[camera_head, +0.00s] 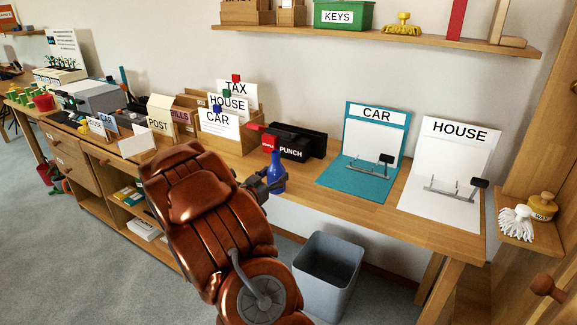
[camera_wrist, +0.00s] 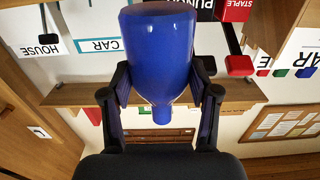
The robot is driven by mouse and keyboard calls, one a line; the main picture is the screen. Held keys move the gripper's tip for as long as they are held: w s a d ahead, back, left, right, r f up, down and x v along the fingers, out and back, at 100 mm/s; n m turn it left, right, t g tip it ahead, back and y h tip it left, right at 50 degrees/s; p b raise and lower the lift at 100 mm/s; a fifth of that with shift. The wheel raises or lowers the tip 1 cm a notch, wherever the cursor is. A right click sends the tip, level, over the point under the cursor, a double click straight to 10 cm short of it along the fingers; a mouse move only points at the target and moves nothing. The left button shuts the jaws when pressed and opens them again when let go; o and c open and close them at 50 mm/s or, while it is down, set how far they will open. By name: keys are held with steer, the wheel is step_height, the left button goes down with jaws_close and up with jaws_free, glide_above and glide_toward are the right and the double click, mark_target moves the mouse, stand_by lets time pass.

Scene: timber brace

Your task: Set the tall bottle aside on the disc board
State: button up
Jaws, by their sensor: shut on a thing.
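The tall bottle (camera_head: 276,173) is blue and looks upright in the head view, at the front edge of the desk. My gripper (camera_head: 264,187) is shut on it from the near side. In the wrist view, which is upside down, the bottle (camera_wrist: 160,45) fills the space between the two black fingers of my gripper (camera_wrist: 161,85), with its narrow neck pointing down the picture. I cannot tell whether its base touches the desk. I cannot make out a disc board in either view.
A black punch (camera_head: 296,142) and red stapler (camera_head: 269,142) stand behind the bottle. The teal CAR board (camera_head: 352,178) and white HOUSE board (camera_head: 440,205) are to the right. Letter holders (camera_head: 236,130) stand left. A grey bin (camera_head: 328,275) is on the floor. Bare desk lies before the punch.

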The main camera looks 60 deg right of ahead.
mark_target(271, 179)
steer(key=d, duration=0.8)
steer(key=shift+w+d, duration=0.2)
steer(key=shift+d, duration=0.2)
steer(key=shift+a+f, duration=0.1)
steer(key=shift+f, duration=0.15)
steer(key=shift+f, duration=0.2)
steer(key=o, duration=1.3)
steer(key=shift+r, duration=0.1)
steer(key=shift+r, duration=0.15)
steer(key=a, duration=1.2)
steer(key=shift+s, duration=0.2)
